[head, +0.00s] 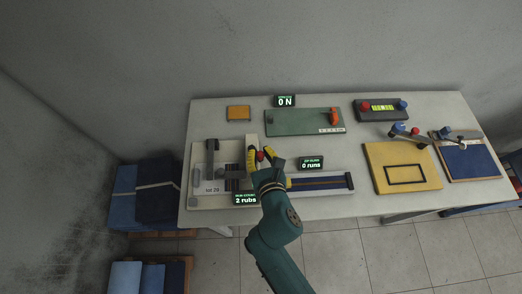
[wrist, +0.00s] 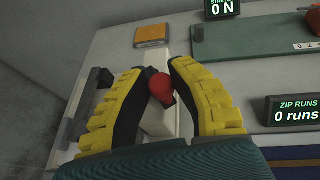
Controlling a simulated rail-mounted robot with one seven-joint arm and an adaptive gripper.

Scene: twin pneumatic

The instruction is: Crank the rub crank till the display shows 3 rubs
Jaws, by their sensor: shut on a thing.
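The red knob of the rub crank (wrist: 162,86) sits between the yellow, black-padded fingers of my gripper (wrist: 158,76) in the wrist view. The fingers are closed in on it from both sides. A pale bar (wrist: 160,122) lies below the knob. In the head view my gripper (head: 263,157) is at the right edge of the rub station (head: 203,157), a pale plate with dark upright parts. The rub display (head: 245,198) reads 2 rubs. My fingers and wrist hide part of the crank.
A "0 runs" display (head: 311,163) and a blue slide track (head: 325,183) lie right of my gripper. Behind are a green board (head: 290,122), an orange pad (head: 238,112) and a "0 N" display (head: 285,101). A yellow board (head: 380,160) stands further right.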

